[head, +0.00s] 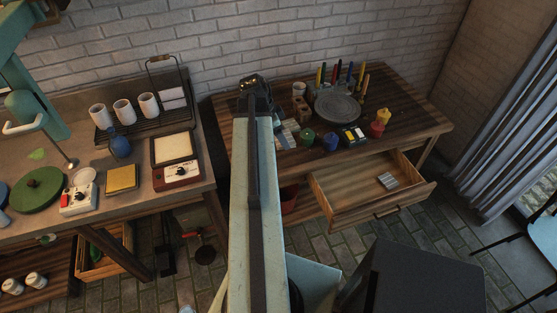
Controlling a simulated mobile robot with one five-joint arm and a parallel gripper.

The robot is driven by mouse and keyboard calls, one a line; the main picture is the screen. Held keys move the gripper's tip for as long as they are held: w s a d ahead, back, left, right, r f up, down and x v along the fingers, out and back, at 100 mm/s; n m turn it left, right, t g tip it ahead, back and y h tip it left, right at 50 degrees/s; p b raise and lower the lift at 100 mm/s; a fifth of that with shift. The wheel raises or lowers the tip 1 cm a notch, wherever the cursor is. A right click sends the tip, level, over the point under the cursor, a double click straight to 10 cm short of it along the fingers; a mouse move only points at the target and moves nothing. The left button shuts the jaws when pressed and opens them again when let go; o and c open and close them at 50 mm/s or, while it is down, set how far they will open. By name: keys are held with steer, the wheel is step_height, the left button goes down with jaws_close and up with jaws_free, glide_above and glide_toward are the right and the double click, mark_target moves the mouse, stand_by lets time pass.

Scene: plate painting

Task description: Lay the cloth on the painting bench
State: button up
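The painting bench (415,118) is the dark wooden table against the brick wall, right of my arm. My gripper (254,84) is small and dark, at the far end of my raised arm. It appears over the bench's back left, and whether its fingers are open or shut cannot be made out. A pale, patterned flat piece (289,133) lies at the bench's left, partly hidden by my arm; I cannot tell if it is the cloth. Pale folded pieces (172,97) in the wire rack on the left counter may also be cloth.
A grey round plate (338,108), green pot (307,137), blue pot (331,142), red pot (377,129) and upright brushes occupy the bench. Its drawer (346,207) stands open in front. White mugs (148,104) stand left. The bench's right end is clear.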

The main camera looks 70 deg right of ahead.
steer(key=s+a+f+b, duration=0.1)
steer(key=s+f+b, duration=0.1)
steer(key=f+b, duration=0.4)
steer(key=s+f+b, duration=0.3)
steer(key=f+b, duration=0.1)
steer(key=f, duration=0.3)
steer(key=b, duration=0.2)
glide_above(280, 152)
steer(key=a, duration=0.1)
steer(key=shift+w+a+f+n, duration=0.1)
steer(key=shift+w+f+n, duration=0.1)
steer(key=shift+f, duration=0.35)
steer(key=shift+w+a+f+n, duration=0.1)
steer(key=shift+w+f+n, duration=0.1)
steer(key=shift+f, duration=0.35)
steer(key=f+b, duration=0.4)
steer(key=shift+w+d, duration=0.2)
steer(key=shift+d, duration=0.05)
steer(key=o, duration=1.3)
steer(key=shift+r, duration=0.1)
